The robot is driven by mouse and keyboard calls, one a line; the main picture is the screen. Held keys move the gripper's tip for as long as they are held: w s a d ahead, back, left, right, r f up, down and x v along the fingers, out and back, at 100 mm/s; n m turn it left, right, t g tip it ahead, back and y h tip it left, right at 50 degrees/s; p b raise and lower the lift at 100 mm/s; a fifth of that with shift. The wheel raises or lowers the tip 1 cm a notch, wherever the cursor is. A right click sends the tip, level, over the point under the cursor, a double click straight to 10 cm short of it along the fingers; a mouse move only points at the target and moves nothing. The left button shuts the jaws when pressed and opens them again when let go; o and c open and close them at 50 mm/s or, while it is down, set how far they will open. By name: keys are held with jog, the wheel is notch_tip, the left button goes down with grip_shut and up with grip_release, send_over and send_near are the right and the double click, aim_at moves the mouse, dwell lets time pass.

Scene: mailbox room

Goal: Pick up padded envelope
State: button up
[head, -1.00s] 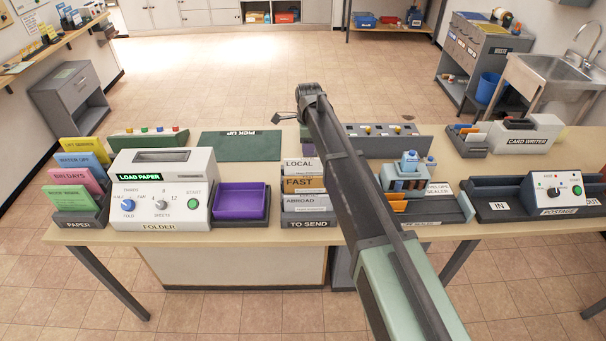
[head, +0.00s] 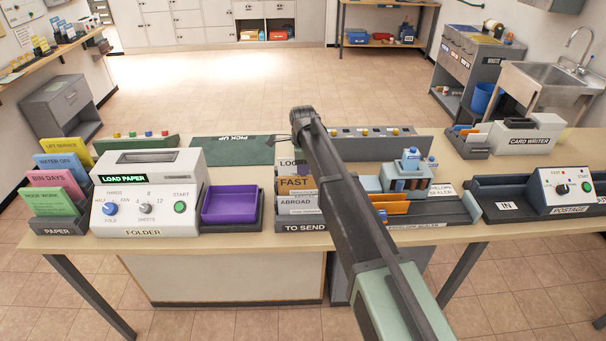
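I see no padded envelope that I can identify for certain. Several envelope-like items, some orange (head: 391,204), stand in the rack of the envelope sealer (head: 425,208), partly behind my arm. My arm reaches from the bottom right up over the table. Its end is above the table's back edge, near the green PICK UP mat (head: 232,150). The fingers of my gripper (head: 294,140) are mostly hidden behind the arm's end, so I cannot tell whether they are open or what they hold.
The table (head: 440,236) carries the paper rack (head: 62,226), folder machine (head: 150,205), purple tray (head: 230,205), TO SEND rack (head: 300,226), postage machine (head: 565,190) and card writer (head: 530,138). A sink (head: 555,80) stands at the back right. Floor behind the table is clear.

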grip_shut()
